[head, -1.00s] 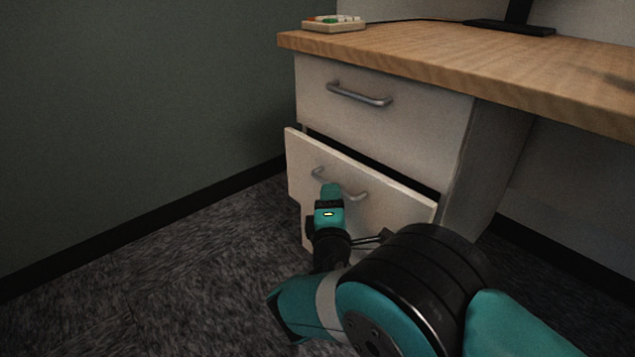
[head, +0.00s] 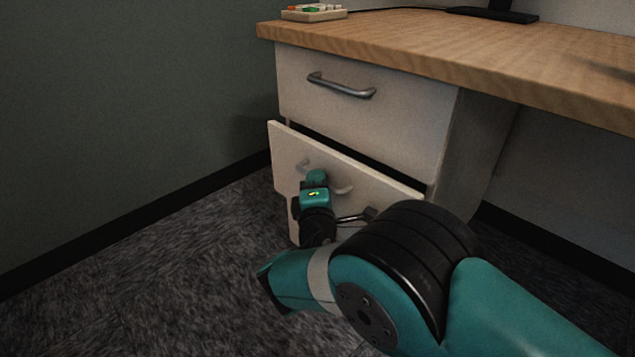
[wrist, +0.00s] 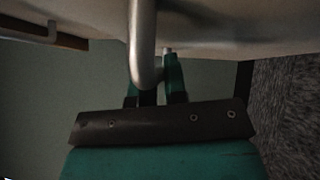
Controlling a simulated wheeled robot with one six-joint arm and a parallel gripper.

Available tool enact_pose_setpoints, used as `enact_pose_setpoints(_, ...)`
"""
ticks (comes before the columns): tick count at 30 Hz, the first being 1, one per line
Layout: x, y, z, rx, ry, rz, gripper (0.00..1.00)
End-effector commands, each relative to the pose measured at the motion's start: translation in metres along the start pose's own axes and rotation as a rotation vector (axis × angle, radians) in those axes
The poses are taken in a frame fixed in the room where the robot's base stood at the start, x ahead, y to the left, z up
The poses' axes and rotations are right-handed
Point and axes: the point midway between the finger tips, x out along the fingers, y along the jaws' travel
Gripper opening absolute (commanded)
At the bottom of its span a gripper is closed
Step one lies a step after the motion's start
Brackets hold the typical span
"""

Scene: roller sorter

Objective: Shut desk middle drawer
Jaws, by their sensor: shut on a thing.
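The desk's middle drawer (head: 370,188) has a pale front and stands partly open below the shut top drawer (head: 365,112). A dark gap shows along its top edge. Its curved metal handle (head: 342,188) is partly hidden by my gripper (head: 317,178) in the head view. In the wrist view the handle (wrist: 144,45) runs down to the fingers of my gripper (wrist: 156,80), which are shut on its bent end. The drawer's inside is hidden.
The wooden desktop (head: 420,50) overhangs the drawers. A small tray of coloured pieces (head: 314,12) and a dark stand base (head: 492,14) sit on it. A green-grey wall (head: 120,110) is on the left. Carpet (head: 140,290) in front is clear.

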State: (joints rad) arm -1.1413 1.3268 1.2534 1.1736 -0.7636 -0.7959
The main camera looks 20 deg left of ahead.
Motion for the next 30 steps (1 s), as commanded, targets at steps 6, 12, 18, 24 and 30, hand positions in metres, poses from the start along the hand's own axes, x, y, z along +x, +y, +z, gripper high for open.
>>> enact_pose_setpoints(6,0.026,-0.006,0.028,0.002,-0.005,-0.002,0.0)
enact_pose_setpoints(12,0.031,-0.009,0.034,0.002,-0.004,0.0,0.0)
enact_pose_setpoints(18,0.032,-0.009,0.036,0.002,-0.009,-0.001,0.19)
enact_pose_setpoints(24,0.031,-0.009,0.035,0.001,-0.007,-0.002,0.38)
enact_pose_setpoints(30,0.031,-0.009,0.033,0.0,-0.004,-0.002,0.38)
